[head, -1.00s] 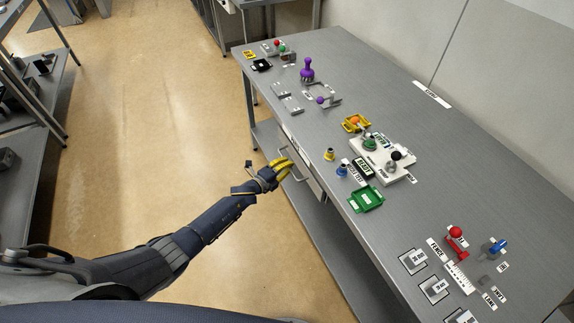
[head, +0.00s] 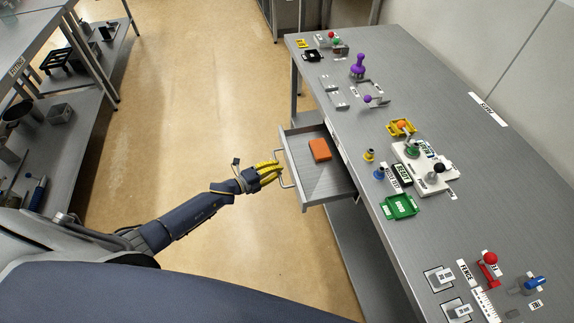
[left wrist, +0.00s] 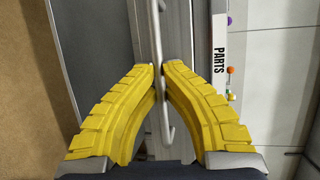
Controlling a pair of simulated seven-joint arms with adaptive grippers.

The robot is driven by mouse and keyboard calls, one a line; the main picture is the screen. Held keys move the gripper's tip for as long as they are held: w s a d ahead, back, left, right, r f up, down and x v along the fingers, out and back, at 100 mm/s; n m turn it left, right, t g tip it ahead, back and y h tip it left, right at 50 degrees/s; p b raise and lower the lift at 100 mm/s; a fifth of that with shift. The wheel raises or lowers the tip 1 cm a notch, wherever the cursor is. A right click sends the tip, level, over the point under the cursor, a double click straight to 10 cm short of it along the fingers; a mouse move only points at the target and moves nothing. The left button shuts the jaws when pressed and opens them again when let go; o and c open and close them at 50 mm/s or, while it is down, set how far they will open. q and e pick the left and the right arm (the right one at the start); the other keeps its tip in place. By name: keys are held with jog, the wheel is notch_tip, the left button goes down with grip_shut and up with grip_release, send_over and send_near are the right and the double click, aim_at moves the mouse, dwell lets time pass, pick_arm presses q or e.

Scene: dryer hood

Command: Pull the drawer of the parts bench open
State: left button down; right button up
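The parts bench (head: 440,130) is a long grey metal table. Its grey drawer (head: 325,187) is pulled out from the bench's left side, and an orange block (head: 320,150) lies inside. The drawer's thin metal handle (head: 284,181) is at its front. My left gripper (head: 279,171) has yellow fingers and is at this handle. In the left wrist view, the yellow fingertips (left wrist: 161,68) close on the handle bar (left wrist: 157,30) from both sides. A "PARTS" label (left wrist: 219,50) shows beside it. My right gripper is not in view.
On the bench top are a green tray (head: 400,207), a white fixture (head: 425,165), a purple knobbed piece (head: 358,66) and a red-knobbed lever (head: 489,262). A shelf rack (head: 60,120) stands at the left. The floor (head: 190,100) between is clear.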

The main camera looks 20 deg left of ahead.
pick_arm(q)
jog(key=shift+s+a, duration=0.45)
jog(key=shift+a, duration=0.35)
jog(key=shift+s+a, duration=0.4)
jog(key=shift+a, duration=0.4)
jog(key=c, duration=1.5)
grip_release()
jog(key=v, duration=1.2)
jog(key=shift+d, duration=0.1)
